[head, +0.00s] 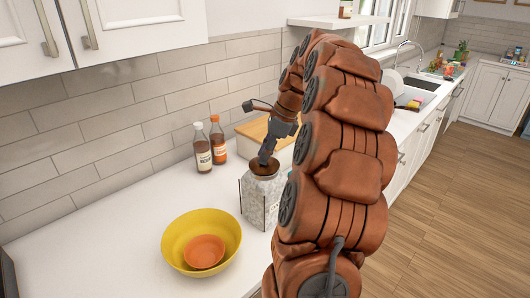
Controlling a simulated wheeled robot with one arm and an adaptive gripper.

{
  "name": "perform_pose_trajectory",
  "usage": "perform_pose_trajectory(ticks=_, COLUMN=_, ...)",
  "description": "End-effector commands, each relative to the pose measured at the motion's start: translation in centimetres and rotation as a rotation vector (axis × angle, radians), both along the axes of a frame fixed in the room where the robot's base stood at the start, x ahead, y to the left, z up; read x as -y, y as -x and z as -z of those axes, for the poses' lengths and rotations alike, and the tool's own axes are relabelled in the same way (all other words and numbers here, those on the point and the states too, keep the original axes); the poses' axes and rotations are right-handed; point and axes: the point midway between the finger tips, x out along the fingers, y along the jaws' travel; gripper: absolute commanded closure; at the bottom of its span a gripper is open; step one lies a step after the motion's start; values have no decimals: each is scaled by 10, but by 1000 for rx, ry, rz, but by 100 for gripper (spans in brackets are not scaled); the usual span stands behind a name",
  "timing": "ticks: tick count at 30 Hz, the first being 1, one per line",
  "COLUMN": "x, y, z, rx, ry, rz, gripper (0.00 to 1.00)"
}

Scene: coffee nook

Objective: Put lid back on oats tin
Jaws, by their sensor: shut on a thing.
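The oats tin (258,202) stands upright on the white counter, a squarish container with pale, mottled contents showing through its sides. A brown round lid (258,171) is at its top, just under my gripper (265,160). My gripper points down from above and is shut on the lid. I cannot tell whether the lid touches the rim or hovers slightly above it. My arm hides the area to the right of the tin.
A yellow bowl (175,243) holding a smaller orange bowl (204,252) stands at front left. Two sauce bottles (203,150) stand by the tiled wall. A wood-topped box (252,129) is behind the tin. The counter (110,225) is clear at left.

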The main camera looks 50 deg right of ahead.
Motion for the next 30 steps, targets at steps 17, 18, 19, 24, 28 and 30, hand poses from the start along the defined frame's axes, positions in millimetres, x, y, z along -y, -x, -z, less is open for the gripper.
perform_pose_trajectory(ticks=17, x=0, y=0, z=0, rx=0, ry=0, rz=0, gripper=44)
perform_pose_trajectory(ticks=18, x=0, y=0, z=0, rx=0, ry=0, rz=0, gripper=44)
perform_pose_trajectory(ticks=19, x=0, y=0, z=0, rx=0, ry=0, rz=0, gripper=44)
perform_pose_trajectory(ticks=24, x=0, y=0, z=0, rx=0, ry=0, rz=0, gripper=37)
perform_pose_trajectory(ticks=28, x=0, y=0, z=0, rx=0, ry=0, rz=0, gripper=23)
perform_pose_trajectory(ticks=30, x=0, y=0, z=0, rx=0, ry=0, rz=0, gripper=19)
